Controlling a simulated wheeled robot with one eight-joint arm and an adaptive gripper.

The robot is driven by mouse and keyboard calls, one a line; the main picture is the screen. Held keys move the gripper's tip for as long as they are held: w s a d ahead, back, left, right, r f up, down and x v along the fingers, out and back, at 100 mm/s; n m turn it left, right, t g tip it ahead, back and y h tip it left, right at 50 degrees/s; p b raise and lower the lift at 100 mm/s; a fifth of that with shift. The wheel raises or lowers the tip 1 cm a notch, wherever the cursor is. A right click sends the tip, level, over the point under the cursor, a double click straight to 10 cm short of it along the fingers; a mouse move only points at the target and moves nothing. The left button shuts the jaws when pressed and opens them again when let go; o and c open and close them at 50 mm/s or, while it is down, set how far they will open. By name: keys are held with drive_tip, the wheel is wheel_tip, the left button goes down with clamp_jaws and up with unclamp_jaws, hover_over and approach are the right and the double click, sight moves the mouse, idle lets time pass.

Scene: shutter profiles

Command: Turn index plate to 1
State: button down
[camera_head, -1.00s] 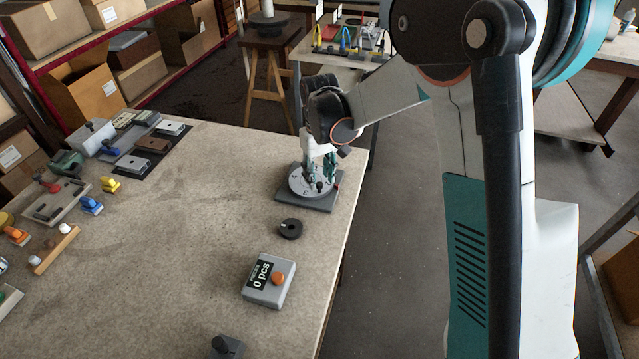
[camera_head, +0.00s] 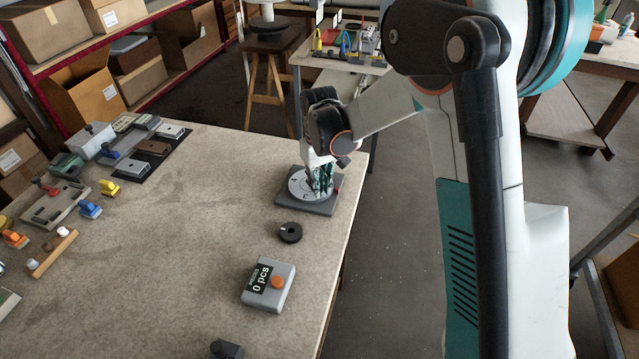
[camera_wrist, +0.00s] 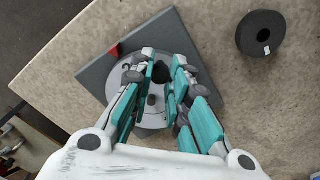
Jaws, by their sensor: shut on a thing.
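The index plate (camera_head: 298,184) is a light grey numbered disc on a square dark grey base (camera_head: 310,208), near the table's far right corner. It also shows in the wrist view (camera_wrist: 150,118), where a numeral like 2 is visible on its upper left, near a red pointer (camera_wrist: 114,50) on the base's edge. My gripper (camera_head: 322,190) reaches down onto the plate from above. In the wrist view its teal fingers (camera_wrist: 160,85) stand either side of a dark knob (camera_wrist: 160,70) on the disc and are shut on it. The other numerals are partly hidden by the fingers.
A black ring (camera_head: 290,232) lies in front of the base. A grey counter box (camera_head: 268,285) with an orange button and "0 pcs" stands nearer. Several coloured clamps and fixtures (camera_head: 90,208) fill the table's left side. The middle of the table (camera_head: 190,240) is clear.

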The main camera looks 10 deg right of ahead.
sight(294, 190)
drive_tip(key=shift+a, duration=0.15)
drive_tip(key=a+m, duration=0.1)
drive_tip(key=m, duration=0.1)
drive_tip(key=a+m, duration=0.1)
drive_tip(key=m, duration=0.2)
drive_tip(key=shift+s, duration=0.2)
drive_tip(key=a+m, duration=0.1)
drive_tip(key=m, duration=0.1)
drive_tip(key=shift+w+a+m, duration=0.1)
drive_tip(key=shift+a+m, duration=0.05)
drive_tip(key=shift+m, duration=0.25)
drive_tip(key=m, duration=0.1)
drive_tip(key=a+m, duration=0.1)
drive_tip(key=shift+w+m, duration=0.3)
drive_tip(key=m, duration=0.1)
drive_tip(key=w+a+m, duration=0.1)
drive_tip(key=m, duration=0.1)
drive_tip(key=shift+a+m, duration=0.2)
drive_tip(key=shift+m, duration=0.1)
drive_tip(key=shift+w+a+m, duration=0.25)
drive_tip(key=shift+w+m, duration=0.15)
drive_tip(key=shift+m, duration=0.55)
drive_tip(key=shift+w+a+m, duration=0.2)
drive_tip(key=shift+w+m, duration=0.15)
drive_tip(key=shift+m, duration=0.6)
drive_tip(key=c, duration=1.5)
unclamp_jaws()
